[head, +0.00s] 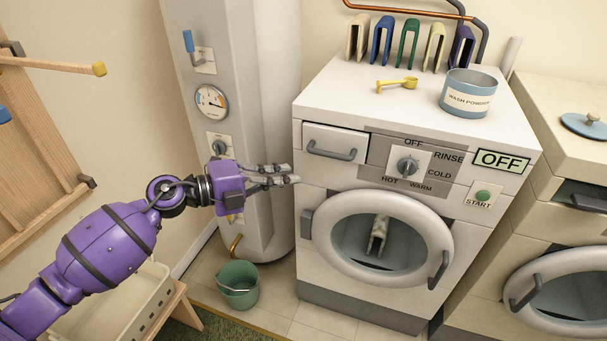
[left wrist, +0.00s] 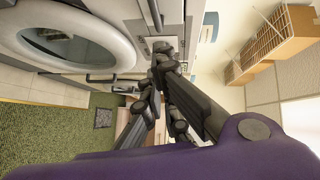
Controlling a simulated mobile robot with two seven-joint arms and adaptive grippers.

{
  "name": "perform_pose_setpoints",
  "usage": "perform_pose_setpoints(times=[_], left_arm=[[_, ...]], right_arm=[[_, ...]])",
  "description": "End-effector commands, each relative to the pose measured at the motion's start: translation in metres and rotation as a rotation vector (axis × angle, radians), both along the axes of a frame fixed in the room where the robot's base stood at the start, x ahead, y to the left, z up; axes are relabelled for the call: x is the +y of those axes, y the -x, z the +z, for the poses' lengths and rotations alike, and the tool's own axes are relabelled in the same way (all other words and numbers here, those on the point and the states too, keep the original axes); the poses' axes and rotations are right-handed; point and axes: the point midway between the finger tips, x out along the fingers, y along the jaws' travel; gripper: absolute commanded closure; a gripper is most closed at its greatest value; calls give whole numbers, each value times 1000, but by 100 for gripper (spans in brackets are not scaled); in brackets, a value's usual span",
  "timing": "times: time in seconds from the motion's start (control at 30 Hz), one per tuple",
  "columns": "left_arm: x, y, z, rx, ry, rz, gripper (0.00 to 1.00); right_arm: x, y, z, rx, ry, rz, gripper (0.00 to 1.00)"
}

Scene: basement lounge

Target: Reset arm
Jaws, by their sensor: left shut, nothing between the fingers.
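My left arm reaches in from the lower left of the head view. My left gripper (head: 284,175) is shut and empty, held in the air in front of the grey cylinder and just left of the washing machine (head: 338,252). In the left wrist view the dark fingers of the left gripper (left wrist: 160,62) come together near the washer's front. My right gripper is in neither view.
The washer's round door (head: 430,215) has a pale cloth-like item (head: 377,236) behind it. A green bucket (head: 238,284) stands on the floor below my gripper. A wooden rack (head: 40,130) is at left.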

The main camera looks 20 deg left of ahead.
Motion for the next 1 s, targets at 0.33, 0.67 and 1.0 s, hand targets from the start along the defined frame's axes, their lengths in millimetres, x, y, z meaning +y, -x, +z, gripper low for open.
perform_pose_setpoints(times=[0.33,0.67,1.0], left_arm=[[12,2,9,-45,-8,24,100],[51,6,-21,28,405,451,100],[56,148,-208,595,718,955,100]], right_arm=[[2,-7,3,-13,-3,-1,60],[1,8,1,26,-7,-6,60],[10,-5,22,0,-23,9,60]])
